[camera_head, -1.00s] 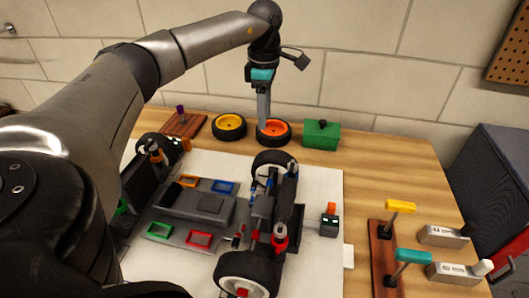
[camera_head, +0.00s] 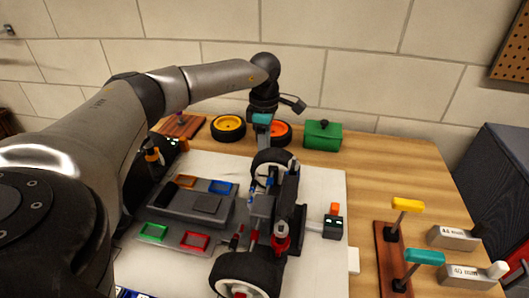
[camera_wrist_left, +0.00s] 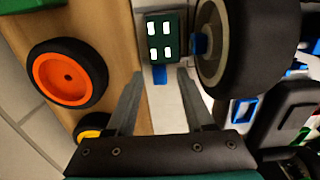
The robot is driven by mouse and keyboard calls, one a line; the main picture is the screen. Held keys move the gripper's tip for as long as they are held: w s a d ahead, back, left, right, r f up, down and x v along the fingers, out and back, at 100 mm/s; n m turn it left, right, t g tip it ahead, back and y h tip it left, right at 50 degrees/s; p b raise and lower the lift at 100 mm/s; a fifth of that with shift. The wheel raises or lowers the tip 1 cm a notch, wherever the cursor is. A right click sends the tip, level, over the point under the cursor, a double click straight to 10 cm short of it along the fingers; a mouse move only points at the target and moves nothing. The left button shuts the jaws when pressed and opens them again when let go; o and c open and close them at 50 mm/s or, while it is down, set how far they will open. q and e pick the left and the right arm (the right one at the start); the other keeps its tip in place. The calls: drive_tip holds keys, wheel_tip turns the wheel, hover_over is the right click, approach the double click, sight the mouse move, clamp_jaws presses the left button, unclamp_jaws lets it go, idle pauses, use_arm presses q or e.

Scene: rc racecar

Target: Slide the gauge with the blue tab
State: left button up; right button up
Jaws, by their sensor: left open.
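The gauge with the blue tab (camera_wrist_left: 162,36) is a dark green block with several white lit marks, at the top middle of the left wrist view. Its blue tab (camera_wrist_left: 160,75) sticks out toward my left gripper (camera_wrist_left: 160,77). The gripper is open and empty, with the tab lined up between its fingertips; I cannot tell how far apart they are in depth. In the head view my left gripper (camera_head: 260,143) is behind the car's far wheel (camera_head: 272,167), which hides the gauge there. My right gripper is not in view.
The car's wheel (camera_wrist_left: 240,45) stands close beside the gauge. A gauge with an orange tab (camera_head: 332,226) is right of the car. An orange-rimmed wheel (camera_head: 282,133), a yellow-rimmed wheel (camera_head: 228,128) and a green box (camera_head: 322,135) stand at the back. Levers (camera_head: 405,206) are at the right.

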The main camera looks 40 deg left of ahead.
use_arm(q)
drive_tip(key=shift+f, duration=0.35)
clamp_jaws()
idle(0.3)
idle(1.0)
